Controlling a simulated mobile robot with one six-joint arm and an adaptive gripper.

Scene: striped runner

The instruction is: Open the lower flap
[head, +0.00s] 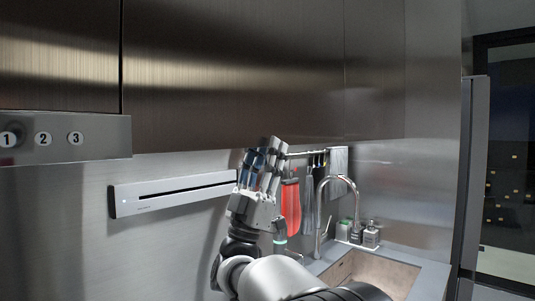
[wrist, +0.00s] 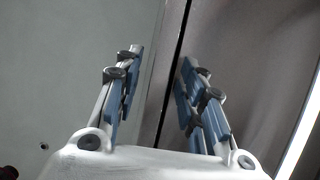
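A wide brushed-metal cabinet front (head: 235,70) hangs along the top of the head view. I take it for the flap; it looks closed, and no handle shows on it. My gripper (head: 262,148) points up at its bottom edge, near the middle of the picture. In the wrist view my gripper (wrist: 158,85) has its two blue-padded fingers apart with nothing held between them. A dark seam runs between the fingers there, with a pale surface on the left and a brownish panel (wrist: 245,45) on the right. I cannot tell whether the fingers touch the panel.
A white wall unit (head: 180,194) is left of my gripper. A rail with a red mitt (head: 291,205) and utensils hangs just right. A tap (head: 325,205), sink (head: 370,272) and soap bottles (head: 371,236) are lower right. A numbered switch panel (head: 65,138) is at left.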

